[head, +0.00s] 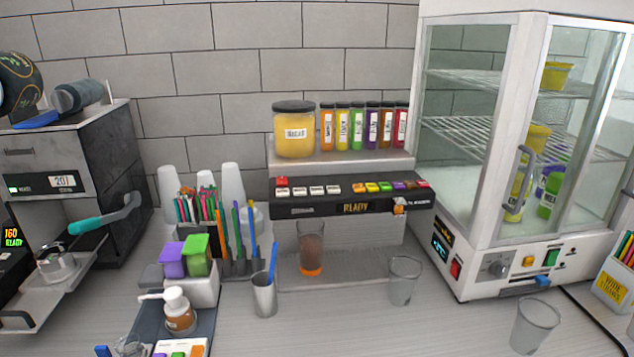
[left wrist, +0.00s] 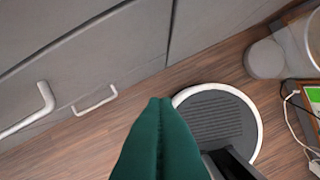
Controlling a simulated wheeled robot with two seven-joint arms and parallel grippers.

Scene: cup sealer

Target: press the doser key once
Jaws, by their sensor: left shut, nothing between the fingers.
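My right gripper is in neither view.
Empty clear cups (head: 404,280) (head: 535,325) stand on the counter to the right. A cup with a blue straw (head: 264,297) stands in front. A glass cabinet (head: 480,130) is at right; a sealer (head: 65,170) with a teal-handled lever (head: 90,222) is at left.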

